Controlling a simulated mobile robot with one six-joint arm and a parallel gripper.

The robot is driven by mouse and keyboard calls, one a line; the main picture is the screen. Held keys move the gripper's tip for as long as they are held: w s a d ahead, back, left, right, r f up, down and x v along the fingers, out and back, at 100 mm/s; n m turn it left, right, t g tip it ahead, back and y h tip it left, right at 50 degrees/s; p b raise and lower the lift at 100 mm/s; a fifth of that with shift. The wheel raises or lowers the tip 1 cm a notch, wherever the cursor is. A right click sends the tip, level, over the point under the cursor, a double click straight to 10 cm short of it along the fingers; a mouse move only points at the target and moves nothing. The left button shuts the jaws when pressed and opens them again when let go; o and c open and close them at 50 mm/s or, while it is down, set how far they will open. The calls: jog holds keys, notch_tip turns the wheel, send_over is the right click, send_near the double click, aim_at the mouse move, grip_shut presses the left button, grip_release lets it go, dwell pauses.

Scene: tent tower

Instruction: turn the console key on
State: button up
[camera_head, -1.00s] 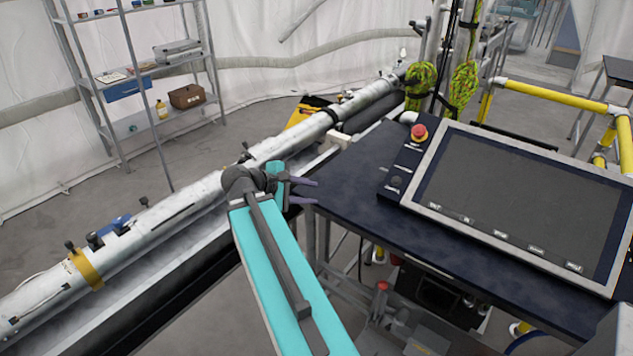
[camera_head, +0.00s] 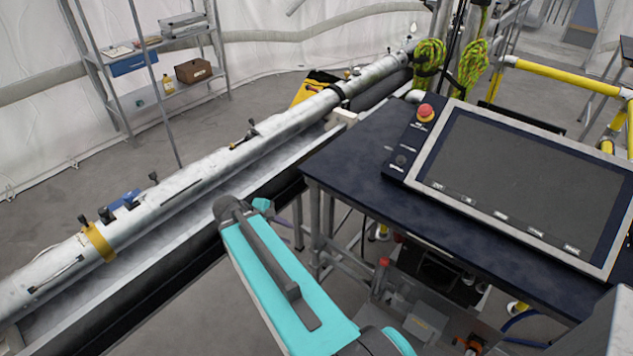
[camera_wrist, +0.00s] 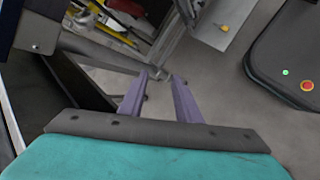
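The console (camera_head: 520,180) is a dark screen in a light frame on a dark blue table (camera_head: 345,160). Along its left side runs a narrow dark control strip (camera_head: 393,170) with a red emergency button (camera_head: 425,112) at its far end. A small round dark switch (camera_head: 400,160), perhaps the key switch, sits near the strip's near end; its position is too small to read. My gripper (camera_wrist: 160,76) is open and empty, its two purple fingers apart in the wrist view. In the head view it is mostly hidden behind my arm, left of and apart from the table's near-left corner.
A long metal tube (camera_head: 190,185) on a rail runs diagonally left of the table. Metal framing and equipment (camera_head: 420,310) stand beneath the table. Yellow railing (camera_head: 560,77) is behind the console. A shelf (camera_head: 160,90) stands at the back left.

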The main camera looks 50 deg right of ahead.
jog(key=s+a+f+m+g+y+p, duration=0.15)
jog(key=s+a+f, duration=0.25)
jog(key=a+f, duration=0.4)
jog(key=s+a+f+y, duration=0.3)
jog(key=a+f, duration=0.4)
jog(key=f, duration=0.1)
jog(key=s+a+f+m+g+y, duration=0.2)
jog(key=s+a+f+m+y, duration=0.1)
jog(key=s+a+f, duration=0.7)
jog(key=s+a, duration=0.3)
jog(key=shift+s, duration=0.15)
